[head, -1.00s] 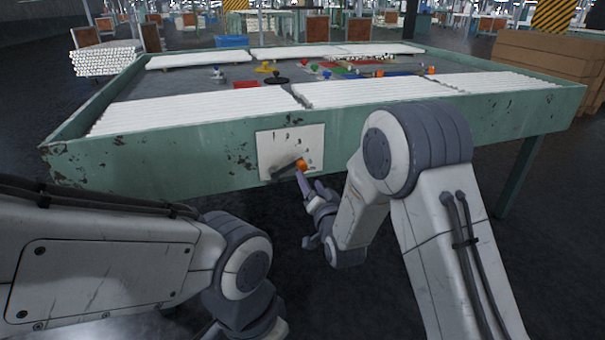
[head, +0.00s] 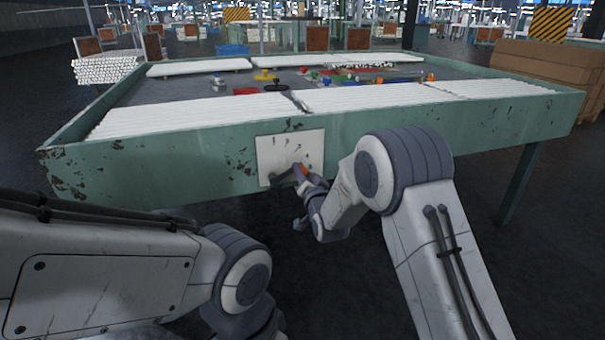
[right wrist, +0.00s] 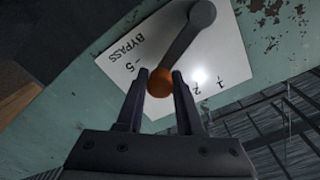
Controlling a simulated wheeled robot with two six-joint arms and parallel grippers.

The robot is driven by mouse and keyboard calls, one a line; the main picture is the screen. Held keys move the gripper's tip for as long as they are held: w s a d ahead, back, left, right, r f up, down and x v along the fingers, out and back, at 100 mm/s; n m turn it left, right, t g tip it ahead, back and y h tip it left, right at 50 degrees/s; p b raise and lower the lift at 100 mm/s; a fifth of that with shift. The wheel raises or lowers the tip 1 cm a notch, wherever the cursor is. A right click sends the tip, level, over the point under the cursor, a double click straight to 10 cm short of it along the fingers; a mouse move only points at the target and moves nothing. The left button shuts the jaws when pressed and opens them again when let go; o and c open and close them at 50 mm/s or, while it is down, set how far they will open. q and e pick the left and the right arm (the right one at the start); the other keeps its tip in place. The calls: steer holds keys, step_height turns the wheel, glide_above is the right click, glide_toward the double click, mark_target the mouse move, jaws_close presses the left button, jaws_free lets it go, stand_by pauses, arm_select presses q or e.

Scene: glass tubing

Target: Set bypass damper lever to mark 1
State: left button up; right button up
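The bypass damper lever (right wrist: 188,38) is a dark grey bar with an orange knob (right wrist: 160,83) on a white plate (right wrist: 110,58). The plate reads BYPASS and shows 5, 2 and 1, tilted in the right wrist view. The knob lies between the 5 and the 2, with the marks behind it hidden. In the head view the plate (head: 290,150) is on the table's front side and the lever (head: 285,181) is partly covered. My right gripper (right wrist: 160,75) has its fingertips on both sides of the knob, seemingly touching it. My left gripper is out of view.
The green table (head: 400,135) bears white tubes along its edges and small coloured items in its middle. Cardboard boxes (head: 540,70) stand at the right. A stack of tubes (head: 105,70) is at the back left. The floor before the table is clear.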

jaws_close()
steer(key=shift+a, duration=0.1)
stand_by(1.0)
